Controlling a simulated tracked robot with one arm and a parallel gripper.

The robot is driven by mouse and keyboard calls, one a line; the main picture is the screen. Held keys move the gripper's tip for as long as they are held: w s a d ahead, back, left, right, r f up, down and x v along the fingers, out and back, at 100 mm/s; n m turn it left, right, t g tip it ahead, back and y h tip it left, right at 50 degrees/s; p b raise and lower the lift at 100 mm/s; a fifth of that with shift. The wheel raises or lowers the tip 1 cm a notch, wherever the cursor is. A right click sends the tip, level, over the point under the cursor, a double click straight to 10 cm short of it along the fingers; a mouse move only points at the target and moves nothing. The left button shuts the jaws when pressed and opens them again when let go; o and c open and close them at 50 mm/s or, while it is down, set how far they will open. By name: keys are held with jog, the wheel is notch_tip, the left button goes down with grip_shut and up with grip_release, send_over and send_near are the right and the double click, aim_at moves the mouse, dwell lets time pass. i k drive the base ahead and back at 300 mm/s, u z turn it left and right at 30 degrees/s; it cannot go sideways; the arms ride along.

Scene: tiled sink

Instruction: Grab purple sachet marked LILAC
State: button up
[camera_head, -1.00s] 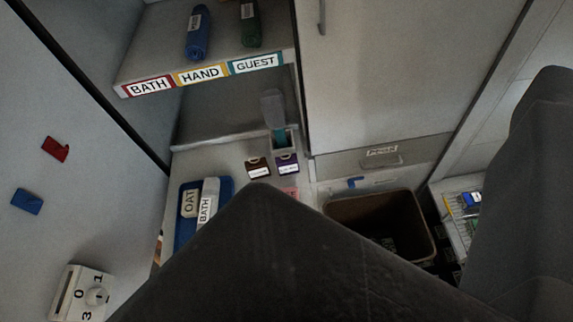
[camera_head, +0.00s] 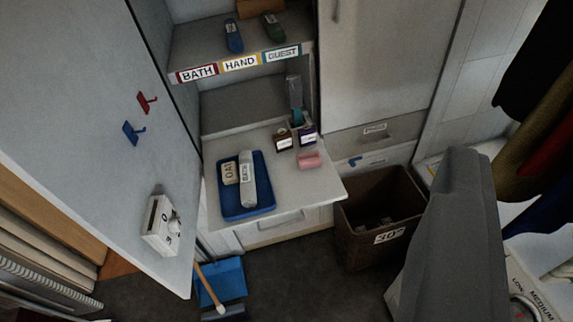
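A small dark purple sachet (camera_head: 307,139) with a white label stands towards the back of the pale counter, right of a dark brown sachet (camera_head: 283,142) with a similar label. The print on both labels is too small to read. A grey upright holder (camera_head: 294,92) with something teal in it is just behind them. A large grey shape at the lower right seems to be part of my arm; it is apart from the sachets. I cannot make out my gripper's fingertips.
A blue tray (camera_head: 265,207) holds an OAT bar (camera_head: 230,174) and a BATH tube (camera_head: 247,182). A pink block (camera_head: 311,161) lies in front of the sachets. A brown bin (camera_head: 352,232) is right of the counter. The open door (camera_head: 80,95) is at left; a dustpan (camera_head: 222,279) lies on the floor.

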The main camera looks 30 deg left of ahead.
aim_at(307, 135)
jog(key=k, duration=0.35)
jog(key=u, duration=0.25)
jog(key=i, duration=1.65)
jog(key=z, duration=0.05)
